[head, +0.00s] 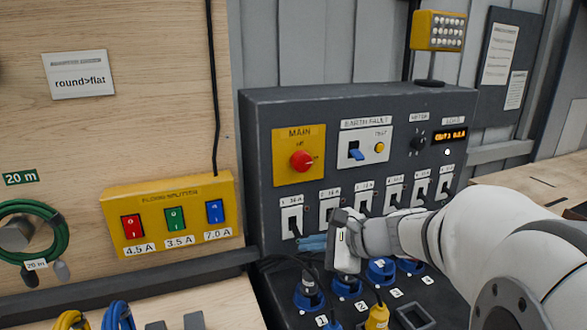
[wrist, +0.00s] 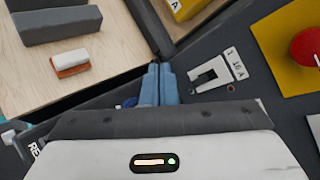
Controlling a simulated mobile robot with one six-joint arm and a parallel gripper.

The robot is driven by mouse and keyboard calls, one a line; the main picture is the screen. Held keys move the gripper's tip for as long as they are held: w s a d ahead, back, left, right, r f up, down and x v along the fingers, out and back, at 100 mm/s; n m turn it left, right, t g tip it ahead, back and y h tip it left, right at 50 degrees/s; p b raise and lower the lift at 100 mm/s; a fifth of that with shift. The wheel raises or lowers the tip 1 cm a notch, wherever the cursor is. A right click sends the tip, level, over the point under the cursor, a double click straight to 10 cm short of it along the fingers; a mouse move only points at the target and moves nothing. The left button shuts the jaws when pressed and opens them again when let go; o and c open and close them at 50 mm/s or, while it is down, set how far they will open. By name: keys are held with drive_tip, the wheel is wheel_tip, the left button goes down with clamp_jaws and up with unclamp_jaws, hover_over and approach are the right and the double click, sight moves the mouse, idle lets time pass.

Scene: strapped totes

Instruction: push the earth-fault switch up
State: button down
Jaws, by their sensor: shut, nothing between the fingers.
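The earth-fault switch (head: 356,153) is a small blue lever on a white plate labelled EARTH FAULT on the grey panel. The lever sits low in its slot, with dark slot showing above it. A yellow test button is to its right. My gripper (head: 314,243) is below and left of the switch, in front of the lower left of the panel. Its blue fingers are together and hold nothing. In the wrist view the fingers (wrist: 158,84) are beside the breaker marked 1, 16 A; the earth-fault switch does not show there.
A red main knob (head: 302,161) on a yellow plate is left of the switch. A row of breakers (head: 329,210) runs beneath. Blue sockets (head: 347,288) and plugged cables lie below. A yellow splitter box (head: 172,217) stands left.

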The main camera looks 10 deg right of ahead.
drive_tip(key=w+d+r+m+t, duration=0.2)
drive_tip(key=w+d+m+t, duration=0.3)
drive_tip(key=w+d+m, duration=0.25)
drive_tip(key=m+t+h+b, duration=0.2)
drive_tip(key=m+t+h, duration=0.25)
drive_tip(key=m, duration=0.35)
approach(350, 171)
drive_tip(key=a+v, duration=0.1)
drive_tip(key=v, duration=0.3)
drive_tip(key=shift+s+d+h, duration=0.2)
drive_tip(key=shift+d+h, duration=0.1)
drive_tip(key=shift+h, duration=0.15)
drive_tip(key=shift+w+p, duration=0.15)
drive_tip(key=shift+p, duration=0.15)
drive_tip(key=w+p, duration=0.1)
drive_tip(key=w, duration=0.2)
drive_tip(key=w+a, duration=0.1)
drive_tip(key=w, duration=0.2)
drive_tip(key=w+a+p, duration=0.1)
drive_tip(key=w, duration=0.2)
drive_tip(key=shift+r+p, duration=0.15)
drive_tip(key=shift+p, duration=0.15)
drive_tip(key=r+p, duration=0.1)
drive_tip(key=r, duration=0.2)
drive_tip(key=shift+s+d+p, duration=0.1)
drive_tip(key=shift+s+p, duration=0.2)
drive_tip(key=shift+p, duration=0.1)
drive_tip(key=shift+s+r, duration=0.2)
drive_tip(key=shift+r, duration=0.05)
drive_tip(key=shift+w, duration=0.15)
